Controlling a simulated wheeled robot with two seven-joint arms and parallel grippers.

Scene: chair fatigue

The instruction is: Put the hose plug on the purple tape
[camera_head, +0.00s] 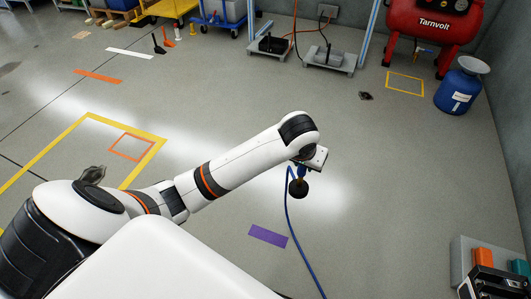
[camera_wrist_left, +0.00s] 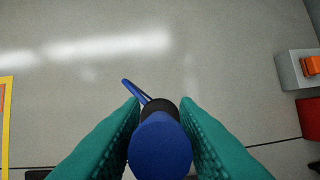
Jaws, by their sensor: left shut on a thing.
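My left gripper (camera_head: 301,171) is shut on the hose plug and holds it in the air. In the left wrist view the gripper's teal fingers (camera_wrist_left: 160,112) press on both sides of the plug (camera_wrist_left: 160,147), which shows a blue round end and a black part beyond it. In the head view the plug's dark round part (camera_head: 299,188) hangs below the wrist, with a blue hose (camera_head: 290,222) trailing down to the floor. The purple tape (camera_head: 268,236) is a flat strip on the floor, below and left of the plug, with nothing on it.
The floor around the purple tape is clear apart from the blue hose. A grey box (camera_head: 461,254) with orange and teal things stands at the lower right. A blue container (camera_head: 459,91) and a red compressor (camera_head: 434,22) stand at the back right.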

